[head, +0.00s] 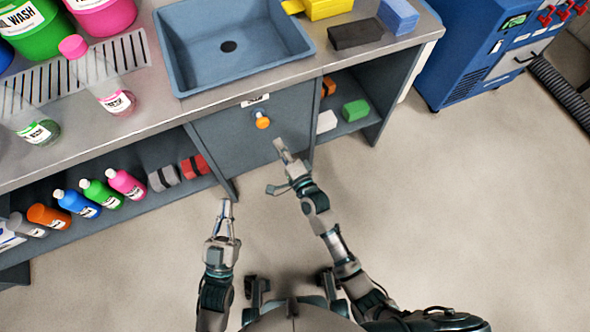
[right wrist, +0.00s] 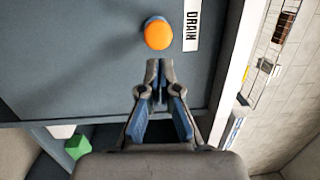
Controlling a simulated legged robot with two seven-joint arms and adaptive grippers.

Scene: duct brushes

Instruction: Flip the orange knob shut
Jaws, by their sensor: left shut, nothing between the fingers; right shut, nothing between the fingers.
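The orange knob (head: 262,122) sits on the grey front panel (head: 225,140) below the sink, under a small white label. My right gripper (head: 279,146) is shut and empty, just below and right of the knob. In the right wrist view its fingertips (right wrist: 160,64) are together, apart from the knob in the picture. My left gripper (head: 226,204) is shut and empty, lower left of the panel, over the floor.
The blue sink (head: 180,60) is set in the counter above the panel. Several bottles (head: 100,193) and blocks stand on the lower shelf at left. A shelf with a green block (head: 355,110) is at right. The floor (head: 450,200) at right is clear.

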